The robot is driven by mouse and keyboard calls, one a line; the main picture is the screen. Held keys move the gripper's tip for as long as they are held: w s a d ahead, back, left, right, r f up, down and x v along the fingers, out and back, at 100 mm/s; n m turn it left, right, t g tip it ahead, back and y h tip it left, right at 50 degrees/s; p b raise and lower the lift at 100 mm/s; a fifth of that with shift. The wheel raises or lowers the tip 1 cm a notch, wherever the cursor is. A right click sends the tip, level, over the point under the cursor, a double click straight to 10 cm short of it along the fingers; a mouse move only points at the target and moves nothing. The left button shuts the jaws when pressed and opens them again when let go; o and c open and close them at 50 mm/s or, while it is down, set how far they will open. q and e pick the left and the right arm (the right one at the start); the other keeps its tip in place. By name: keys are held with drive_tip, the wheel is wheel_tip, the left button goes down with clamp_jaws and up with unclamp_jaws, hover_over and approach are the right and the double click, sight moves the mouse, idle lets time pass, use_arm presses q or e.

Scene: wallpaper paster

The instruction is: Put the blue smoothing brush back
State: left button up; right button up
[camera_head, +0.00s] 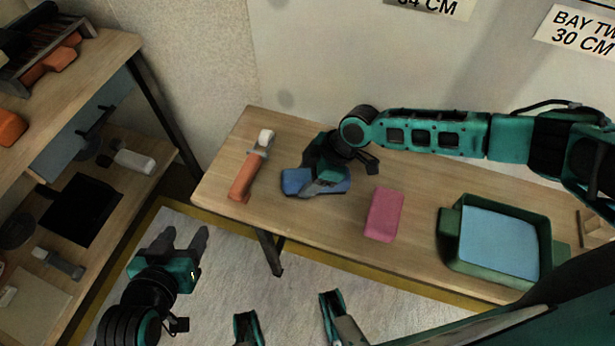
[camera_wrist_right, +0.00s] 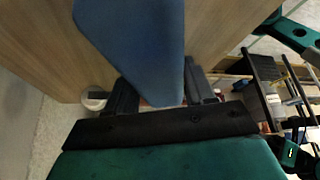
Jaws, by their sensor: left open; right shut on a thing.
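The blue smoothing brush (camera_head: 297,183) is on or just above the left part of the wooden bench (camera_head: 330,230); I cannot tell whether it touches the bench. My right gripper (camera_head: 322,186) comes from above and is shut on it, hiding its middle. In the right wrist view the blue brush (camera_wrist_right: 135,45) sits between the two dark fingers of the right gripper (camera_wrist_right: 158,92). My left gripper (camera_head: 187,240) is open and empty, low over the floor to the left of the bench.
An orange-handled tool (camera_head: 246,178) lies left of the brush. A pink block (camera_head: 384,215) lies to its right. A green tray (camera_head: 545,245) of light blue content stands further right. A shelf unit (camera_head: 135,45) with tools is at the far left. Bench between brush and pink block is bare.

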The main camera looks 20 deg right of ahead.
drive_tip(key=o, duration=1.3)
